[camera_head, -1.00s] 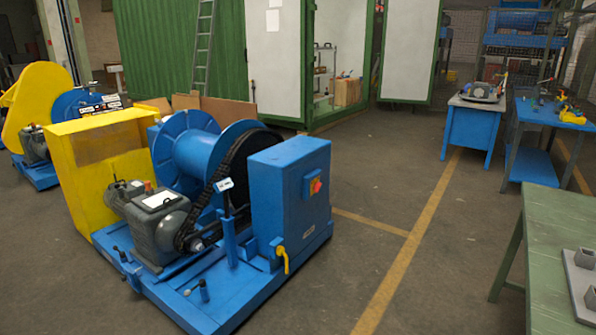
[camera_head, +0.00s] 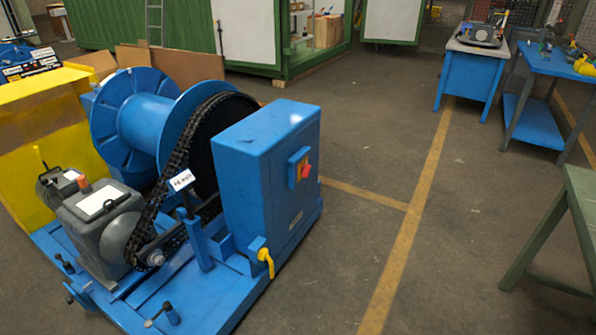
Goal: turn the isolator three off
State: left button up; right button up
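A blue winch machine with a drum (camera_head: 145,125) and a black chain (camera_head: 172,185) stands on a blue base at the left. A blue cabinet (camera_head: 262,180) stands at its right end. On the cabinet's right face is a small box with a red rotary switch (camera_head: 305,171) on a yellow plate. A yellow lever handle (camera_head: 265,260) sits low on the cabinet's front side. A white tag (camera_head: 182,180) with dark writing, too small to read surely, stands by the chain. Neither of my grippers is in view.
A grey motor (camera_head: 105,220) sits on the base beside a yellow guard (camera_head: 35,140). A green table (camera_head: 575,200) stands at the right edge. Blue workbenches (camera_head: 468,75) stand at the back right. Open floor with yellow lines lies right of the cabinet.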

aim_at(305, 170)
jog(key=i+l+z, duration=0.3)
jog(key=i, duration=0.15)
jog(key=i+l+z, duration=0.2)
jog(key=i+z, duration=0.15)
jog(key=i, duration=0.15)
jog(key=i+z, duration=0.3)
jog(key=i, duration=0.2)
jog(key=i+u, duration=0.15)
jog(key=i, duration=0.25)
jog(key=i+l+u, duration=0.2)
jog(key=i, duration=0.2)
jog(key=i+l+u, duration=0.15)
jog(key=i, duration=0.25)
